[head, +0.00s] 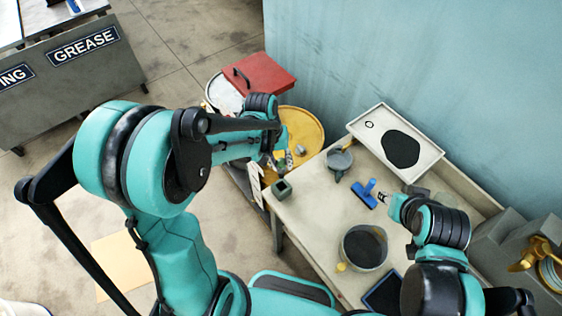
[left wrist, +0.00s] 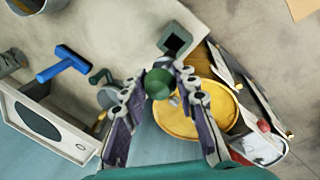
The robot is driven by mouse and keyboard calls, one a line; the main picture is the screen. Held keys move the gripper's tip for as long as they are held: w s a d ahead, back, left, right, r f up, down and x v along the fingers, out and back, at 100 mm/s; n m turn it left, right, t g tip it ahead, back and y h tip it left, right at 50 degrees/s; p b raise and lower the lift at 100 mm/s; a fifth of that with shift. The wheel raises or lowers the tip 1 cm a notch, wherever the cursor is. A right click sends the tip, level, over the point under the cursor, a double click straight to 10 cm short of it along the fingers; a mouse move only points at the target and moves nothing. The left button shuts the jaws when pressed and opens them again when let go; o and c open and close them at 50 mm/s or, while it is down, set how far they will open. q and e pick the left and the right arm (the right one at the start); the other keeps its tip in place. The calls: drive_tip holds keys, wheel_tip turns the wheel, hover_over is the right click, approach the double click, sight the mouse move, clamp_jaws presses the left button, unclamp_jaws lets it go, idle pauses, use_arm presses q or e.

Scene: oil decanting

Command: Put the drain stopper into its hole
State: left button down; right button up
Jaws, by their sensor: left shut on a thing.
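My left gripper (head: 279,163) is over the near edge of the yellow drum (head: 312,126), beside the bench. In the left wrist view, its fingers (left wrist: 160,86) are closed around a round, dark green piece, which looks like the drain stopper (left wrist: 158,83). In the head view the stopper is hard to make out. A small ring that may be the drain hole (head: 369,125) shows in the white tray (head: 375,158), beside a black oval pool (head: 401,150). My right gripper (head: 384,198) is beside the blue T-shaped tool (head: 364,193); its jaws are too small to judge.
A dark green square holder (head: 281,188) stands on the bench's left corner; it also shows in the left wrist view (left wrist: 175,40). A grey funnel-like cup (head: 339,162) and a pot of dark liquid (head: 364,248) stand on the bench (head: 312,222). A red lid (head: 258,73) is behind the drum.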

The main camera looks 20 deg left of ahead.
sight(281, 172)
use_arm(q)
drive_tip(key=shift+d+f+b, duration=0.1)
drive_tip(key=shift+f+b, duration=0.15)
drive_tip(key=shift+b, duration=0.05)
drive_tip(key=shift+f+b, duration=0.6)
drive_tip(key=shift+f, duration=0.1)
wheel_tip(281, 172, down, 4)
drive_tip(key=b, duration=0.3)
drive_tip(key=shift+b, duration=0.3)
idle(0.9)
drive_tip(key=shift+f+b, duration=2.75)
drive_tip(key=shift+f, duration=0.05)
drive_tip(key=c, duration=1.1)
unclamp_jaws()
wheel_tip(281, 172, up, 12)
drive_tip(key=a, duration=0.2)
drive_tip(key=shift+s+a, duration=0.2)
drive_tip(key=shift+s, duration=0.05)
